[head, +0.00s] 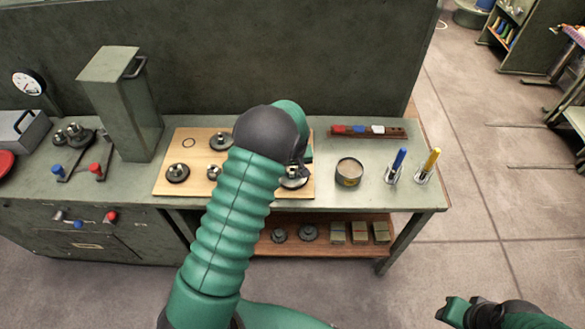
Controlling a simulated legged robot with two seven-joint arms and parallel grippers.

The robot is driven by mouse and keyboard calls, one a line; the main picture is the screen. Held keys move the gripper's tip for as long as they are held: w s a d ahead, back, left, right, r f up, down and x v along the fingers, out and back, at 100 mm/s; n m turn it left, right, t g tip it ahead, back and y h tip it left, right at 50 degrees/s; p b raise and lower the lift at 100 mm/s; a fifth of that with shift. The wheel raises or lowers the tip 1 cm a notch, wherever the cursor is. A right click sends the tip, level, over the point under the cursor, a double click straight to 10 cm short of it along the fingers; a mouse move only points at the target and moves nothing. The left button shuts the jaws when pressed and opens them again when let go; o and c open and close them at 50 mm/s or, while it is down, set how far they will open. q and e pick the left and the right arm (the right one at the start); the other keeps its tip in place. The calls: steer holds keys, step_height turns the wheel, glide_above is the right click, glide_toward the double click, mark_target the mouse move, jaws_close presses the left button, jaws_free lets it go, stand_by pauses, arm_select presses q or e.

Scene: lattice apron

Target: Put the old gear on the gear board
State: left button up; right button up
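The gear board (198,158), a light wooden panel, lies on the grey-green workbench. Dark gears sit on it at the left (178,173), at the back (221,141) and at the right (293,181). A small metal hub (214,172) is in its middle. Two dark gears, one left (279,235) and one right (308,232), lie on the lower shelf. I cannot tell which gear is the old one. My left gripper (301,168) is over the board's right part, mostly hidden behind my wrist. My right gripper (455,309) is low at the right, away from the bench.
A round tin (348,172), a blue marker (398,162) and a yellow marker (430,163) stand right of the board. A tall metal box (122,105) stands left of it. Small boxes (359,232) sit on the lower shelf (265,247). A wall rises behind.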

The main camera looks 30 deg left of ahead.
arm_select(q)
steer(key=o, duration=0.3)
steer(key=shift+a, duration=0.25)
steer(key=shift+o, duration=0.2)
